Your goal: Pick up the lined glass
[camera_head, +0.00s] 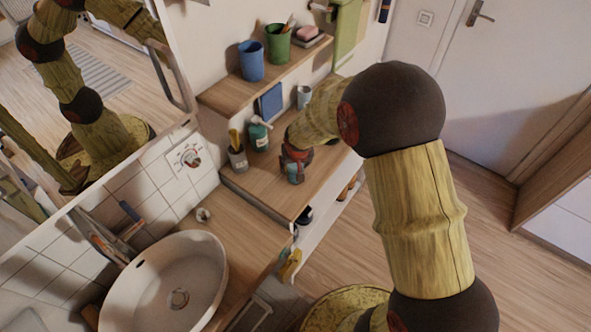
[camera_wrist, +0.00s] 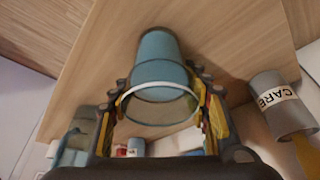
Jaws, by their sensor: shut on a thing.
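The lined glass (camera_wrist: 158,70) is a blue-teal cup with a pale line around it, seen large in the wrist view between my fingers. In the head view the glass (camera_head: 295,173) shows as a small blue patch at the end of my arm, over the wooden counter. My gripper (camera_wrist: 160,104) is shut on it, with one finger on each side; it also shows in the head view (camera_head: 294,158). I cannot tell whether the glass touches the counter.
A grey cup marked CARE (camera_wrist: 282,105) stands close on the right in the wrist view. On the counter (camera_head: 262,205) are a teal bottle (camera_head: 258,132) and a grey cup with yellow items (camera_head: 238,158). A shelf (camera_head: 228,95) above holds blue and green cups. A sink (camera_head: 170,285) is at front left.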

